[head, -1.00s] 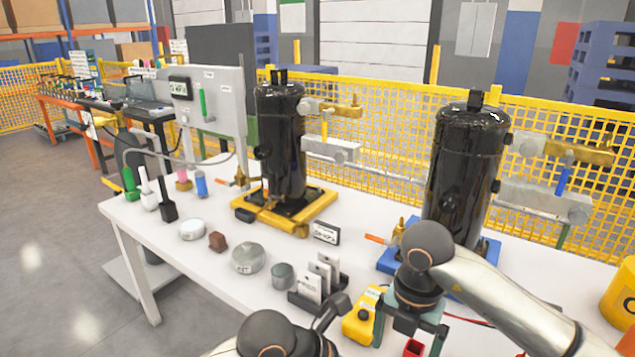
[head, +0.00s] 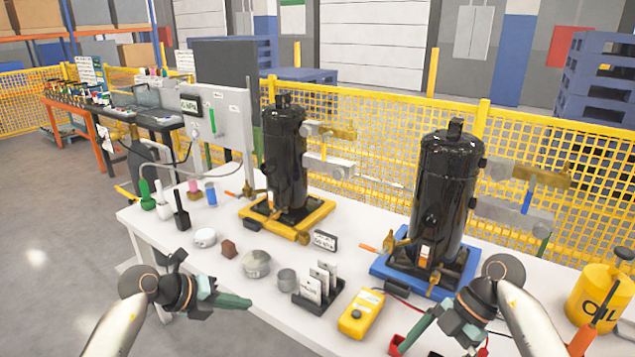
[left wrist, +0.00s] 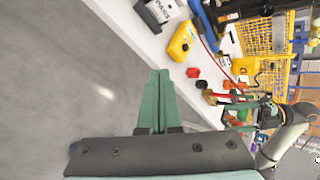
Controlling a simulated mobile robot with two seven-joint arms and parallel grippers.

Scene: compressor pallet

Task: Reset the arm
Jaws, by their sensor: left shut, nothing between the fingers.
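My left gripper (head: 248,302) hangs in front of the table's front edge. Its green fingers are closed together and empty. They also show shut in the left wrist view (left wrist: 156,80), over the grey floor. My right gripper (head: 432,350) is low at the front right, by the table's edge. Its green fingers look apart, partly cut off by the frame's bottom. It also shows in the left wrist view (left wrist: 226,117).
The white table (head: 190,270) holds a black compressor on a yellow pallet (head: 250,215), another on a blue pallet (head: 390,270), a card holder (head: 318,288), a yellow meter (head: 361,314) and a yellow oil can (head: 597,295). Open floor (head: 60,230) lies left.

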